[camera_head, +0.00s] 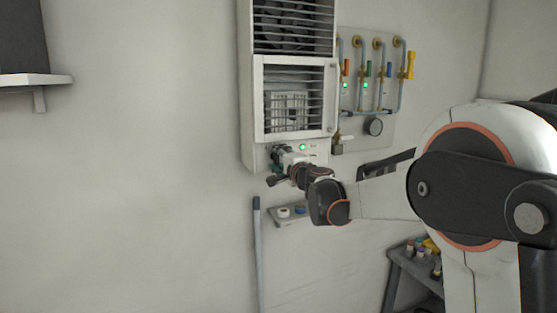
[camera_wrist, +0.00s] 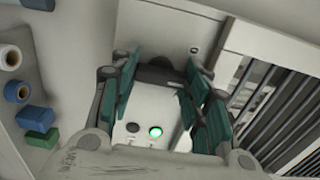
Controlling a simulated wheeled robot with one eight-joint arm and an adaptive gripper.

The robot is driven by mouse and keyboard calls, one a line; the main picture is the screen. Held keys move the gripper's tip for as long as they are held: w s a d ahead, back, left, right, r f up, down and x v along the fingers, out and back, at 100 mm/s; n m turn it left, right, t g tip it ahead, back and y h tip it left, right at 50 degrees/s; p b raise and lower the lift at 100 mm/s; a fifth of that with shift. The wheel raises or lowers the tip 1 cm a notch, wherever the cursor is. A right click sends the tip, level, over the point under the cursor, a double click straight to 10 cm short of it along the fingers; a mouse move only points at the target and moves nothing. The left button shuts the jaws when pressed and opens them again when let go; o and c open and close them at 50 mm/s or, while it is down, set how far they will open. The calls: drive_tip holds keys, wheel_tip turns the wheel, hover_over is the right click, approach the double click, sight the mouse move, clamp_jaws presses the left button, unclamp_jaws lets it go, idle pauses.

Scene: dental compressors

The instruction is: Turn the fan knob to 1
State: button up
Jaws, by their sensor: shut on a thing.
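The white fan unit (camera_head: 247,110) hangs on the wall with a grille door and a lower control panel. My gripper (camera_head: 280,155) is at the left part of that panel, and it hides the knob in the head view. In the wrist view, the teal-padded fingers of my gripper (camera_wrist: 160,68) stand on both sides of the dark fan knob (camera_wrist: 157,73) and are shut on it. The knob's pointer and number marks cannot be made out. A lit green light (camera_wrist: 155,132) and a dark round button (camera_wrist: 132,127) are on the panel.
A small shelf (camera_head: 290,220) with tape rolls is below the unit. A pole (camera_head: 257,250) leans beside it. A dark side table (camera_head: 400,268) holds small items.

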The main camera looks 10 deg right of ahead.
drive_tip(key=o, duration=0.8)
drive_tip(key=shift+s, duration=0.1)
drive_tip(key=s, duration=0.4)
drive_tip(key=s+d, duration=0.1)
drive_tip(key=s, duration=0.2)
drive_tip(key=s+d, duration=0.1)
drive_tip(key=s, duration=0.3)
drive_tip(key=shift+s+d, duration=0.2)
drive_tip(key=shift+s, duration=0.1)
